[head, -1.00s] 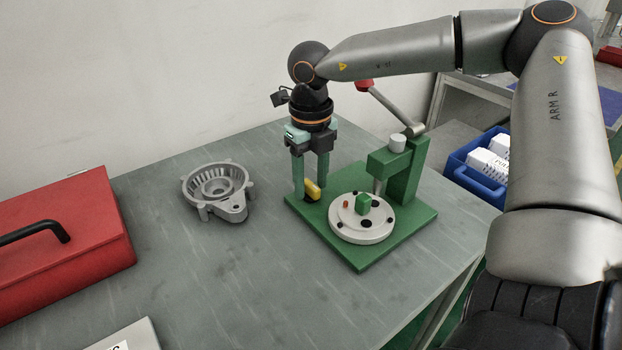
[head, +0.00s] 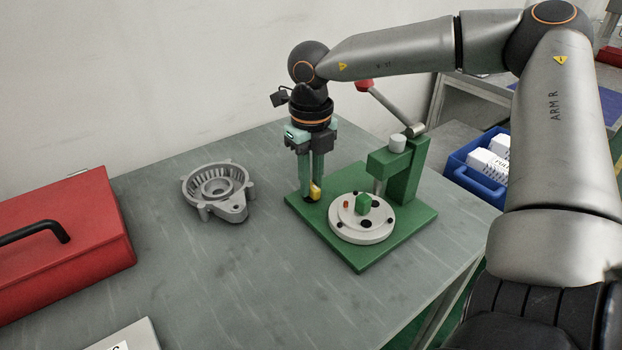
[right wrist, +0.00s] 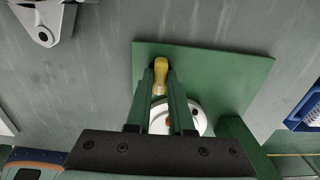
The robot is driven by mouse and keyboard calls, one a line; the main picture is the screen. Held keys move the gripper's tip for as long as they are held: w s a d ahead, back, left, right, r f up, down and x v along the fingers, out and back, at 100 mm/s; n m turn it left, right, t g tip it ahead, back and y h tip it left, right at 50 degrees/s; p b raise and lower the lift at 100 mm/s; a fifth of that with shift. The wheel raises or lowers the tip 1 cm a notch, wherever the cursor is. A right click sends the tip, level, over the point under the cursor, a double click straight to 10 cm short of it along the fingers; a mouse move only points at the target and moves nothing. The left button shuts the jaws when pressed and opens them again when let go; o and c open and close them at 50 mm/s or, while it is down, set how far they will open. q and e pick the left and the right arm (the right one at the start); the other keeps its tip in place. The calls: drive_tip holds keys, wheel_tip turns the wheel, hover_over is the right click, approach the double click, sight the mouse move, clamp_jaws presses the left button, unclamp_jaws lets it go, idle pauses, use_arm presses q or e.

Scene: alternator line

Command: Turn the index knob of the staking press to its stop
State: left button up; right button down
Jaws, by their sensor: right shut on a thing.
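The green staking press (head: 360,260) stands on the table, its flat base plate also showing in the right wrist view (right wrist: 235,75). A yellow knob (head: 315,190) sits at the left of the base plate, beside the round white dial plate (head: 362,236). My right gripper (head: 311,194) points down and is shut on the yellow knob. In the right wrist view the yellow knob (right wrist: 160,68) shows between the two green fingers. The knob's lower part is mostly hidden by the fingers. My left gripper is not in view.
A grey alternator housing (head: 215,190) lies left of the press. A red case (head: 70,240) is at far left. The press lever with a red knob (head: 364,85) rises behind the dial. A blue bin (head: 475,175) with white boxes stands at right.

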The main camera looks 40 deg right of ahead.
drive_tip(key=shift+n, duration=0.3)
drive_tip(key=shift+n+b, duration=0.6)
drive_tip(key=shift+n, duration=0.4)
drive_tip(key=n+b, duration=0.1)
drive_tip(key=n, duration=0.2)
drive_tip(key=shift+n, duration=0.3)
drive_tip(key=n, duration=1.2)
drive_tip(key=shift+r+n, duration=0.1)
drive_tip(key=shift+n, duration=0.2)
drive_tip(key=n, duration=0.3)
drive_tip(key=shift+n, duration=0.9)
